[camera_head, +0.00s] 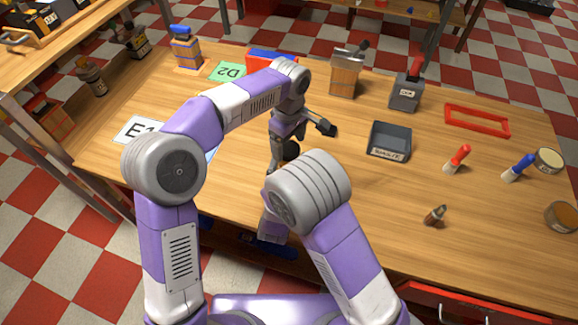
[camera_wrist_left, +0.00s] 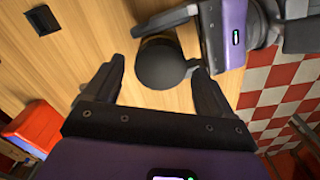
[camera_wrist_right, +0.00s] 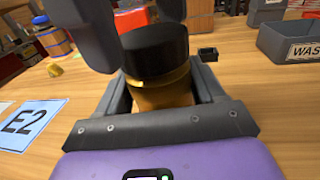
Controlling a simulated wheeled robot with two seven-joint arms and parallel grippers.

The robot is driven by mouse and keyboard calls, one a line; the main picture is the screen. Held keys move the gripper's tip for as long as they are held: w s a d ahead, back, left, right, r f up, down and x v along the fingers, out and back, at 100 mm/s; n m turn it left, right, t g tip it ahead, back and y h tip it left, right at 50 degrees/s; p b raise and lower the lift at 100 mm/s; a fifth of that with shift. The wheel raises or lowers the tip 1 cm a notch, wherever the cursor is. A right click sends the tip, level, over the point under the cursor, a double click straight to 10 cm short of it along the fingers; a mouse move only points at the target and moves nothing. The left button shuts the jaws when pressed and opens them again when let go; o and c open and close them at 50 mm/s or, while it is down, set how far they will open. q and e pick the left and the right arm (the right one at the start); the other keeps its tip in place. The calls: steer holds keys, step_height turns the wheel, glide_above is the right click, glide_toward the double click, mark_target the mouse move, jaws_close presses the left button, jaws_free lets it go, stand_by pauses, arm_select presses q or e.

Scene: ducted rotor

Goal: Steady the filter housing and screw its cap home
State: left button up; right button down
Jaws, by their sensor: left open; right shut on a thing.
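The filter housing (camera_wrist_right: 165,97) is an amber-yellow round body standing in the right wrist view. Its black cap (camera_wrist_right: 153,48) sits on top, with a thin yellow band below it; how tightly it is seated I cannot tell. My right gripper (camera_wrist_right: 160,90) is shut on the housing below the cap. My left gripper (camera_wrist_left: 157,75) is open, its fingers on either side of the round black cap (camera_wrist_left: 165,64) seen from above. The left fingers also show beside and behind the cap in the right wrist view. In the head view my arms largely hide the housing.
A grey waste bin (camera_head: 388,141) stands right of my arms, with a red frame (camera_head: 478,121) and brushes (camera_head: 457,158) beyond. Label cards, including a green one (camera_head: 228,71) and E2 (camera_wrist_right: 29,124), lie flat.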

arm_select(q)
steer(key=shift+f, duration=0.7)
